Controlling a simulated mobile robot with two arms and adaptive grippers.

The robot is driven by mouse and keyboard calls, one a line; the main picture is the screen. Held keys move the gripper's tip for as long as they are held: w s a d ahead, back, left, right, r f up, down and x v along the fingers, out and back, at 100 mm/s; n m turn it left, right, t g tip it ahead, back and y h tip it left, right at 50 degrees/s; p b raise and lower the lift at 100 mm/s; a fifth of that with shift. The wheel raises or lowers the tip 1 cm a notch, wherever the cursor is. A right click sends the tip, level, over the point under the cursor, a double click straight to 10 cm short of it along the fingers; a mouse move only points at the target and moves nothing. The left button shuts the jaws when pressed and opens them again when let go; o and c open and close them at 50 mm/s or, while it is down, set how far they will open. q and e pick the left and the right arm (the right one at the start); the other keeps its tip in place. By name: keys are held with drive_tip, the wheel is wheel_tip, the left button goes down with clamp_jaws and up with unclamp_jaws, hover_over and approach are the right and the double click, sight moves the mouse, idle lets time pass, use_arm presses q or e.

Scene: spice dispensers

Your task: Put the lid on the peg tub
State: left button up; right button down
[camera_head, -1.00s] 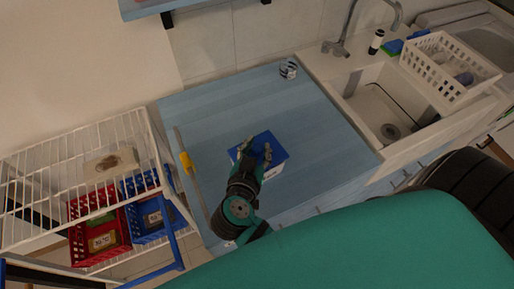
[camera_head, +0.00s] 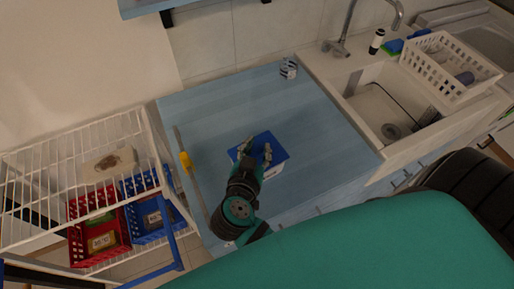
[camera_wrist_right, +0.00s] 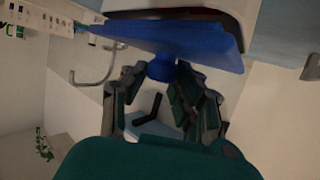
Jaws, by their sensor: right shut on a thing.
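The blue lid (camera_head: 274,142) is a flat square with a knob. It lies over the white tub (camera_head: 275,172), whose front side shows below it on the blue counter. My right gripper (camera_head: 257,151) is above the lid with its fingers closed around the knob. I cannot tell whether the lid sits flush on the rim. My left gripper is not in view.
The blue counter (camera_head: 215,110) is mostly bare. A yellow-handled tool (camera_head: 186,162) lies at its left edge and a small striped item (camera_head: 288,69) at the back. A wire rack (camera_head: 85,150) with red and blue baskets stands left; the sink (camera_head: 385,115) is right.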

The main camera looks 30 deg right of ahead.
drive_tip(key=shift+f+b, duration=0.4)
drive_tip(key=shift+b, duration=0.05)
idle(0.5)
drive_tip(key=c, duration=0.9)
unclamp_jaws()
drive_tip(key=shift+c, duration=0.2)
drive_tip(key=shift+r, duration=0.1)
